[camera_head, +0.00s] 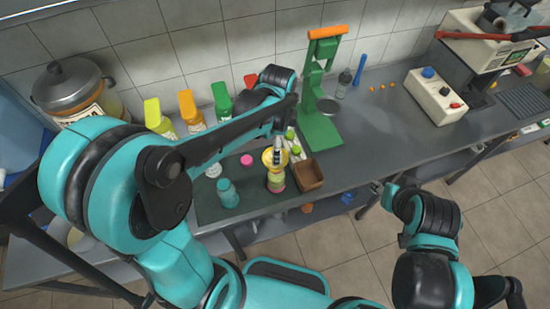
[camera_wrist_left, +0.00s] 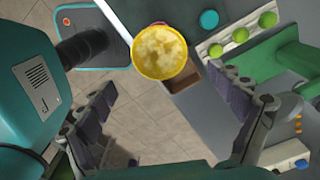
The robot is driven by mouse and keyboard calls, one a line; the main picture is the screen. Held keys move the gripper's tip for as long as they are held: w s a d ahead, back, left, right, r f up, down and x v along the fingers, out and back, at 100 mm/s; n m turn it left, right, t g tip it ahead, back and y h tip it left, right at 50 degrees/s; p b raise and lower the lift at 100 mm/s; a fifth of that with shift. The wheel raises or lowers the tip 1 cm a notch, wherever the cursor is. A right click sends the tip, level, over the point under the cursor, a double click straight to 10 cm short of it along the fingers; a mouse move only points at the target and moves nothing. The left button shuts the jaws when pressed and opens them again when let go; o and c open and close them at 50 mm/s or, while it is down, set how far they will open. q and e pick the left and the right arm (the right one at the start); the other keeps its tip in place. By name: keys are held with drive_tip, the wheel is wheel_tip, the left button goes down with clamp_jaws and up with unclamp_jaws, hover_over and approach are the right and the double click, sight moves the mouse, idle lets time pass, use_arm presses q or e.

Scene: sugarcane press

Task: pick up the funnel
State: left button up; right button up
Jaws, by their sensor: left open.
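The yellow funnel (camera_head: 269,158) appears to sit on top of a pink and green-yellow container (camera_head: 276,181) near the counter's front edge. In the left wrist view the funnel (camera_wrist_left: 160,52) shows as a round yellow rim with a mottled pale inside. My left gripper (camera_head: 278,150) is above the funnel, pointing down. In the left wrist view its two fingers (camera_wrist_left: 165,88) are wide apart, with nothing between them, and the funnel lies beyond the fingertips. My right gripper (camera_head: 378,187) is small and partly hidden at the front of the counter, away from the funnel.
A brown wooden box (camera_head: 309,175) stands just right of the funnel. A teal bottle (camera_head: 228,193) and a pink lid (camera_head: 246,160) are to its left. A green press (camera_head: 318,105) rises behind. Several coloured bottles line the wall.

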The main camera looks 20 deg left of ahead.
use_arm(q)
drive_tip(key=f, duration=0.2)
drive_tip(key=f+b, duration=0.1)
drive_tip(key=f, duration=0.2)
drive_tip(key=f+b, duration=0.1)
drive_tip(key=f, duration=0.2)
drive_tip(key=shift+a, duration=0.35)
drive_tip(key=shift+r, duration=0.1)
drive_tip(key=c, duration=1.2)
drive_tip(key=shift+c, duration=0.2)
drive_tip(key=shift+r, duration=0.1)
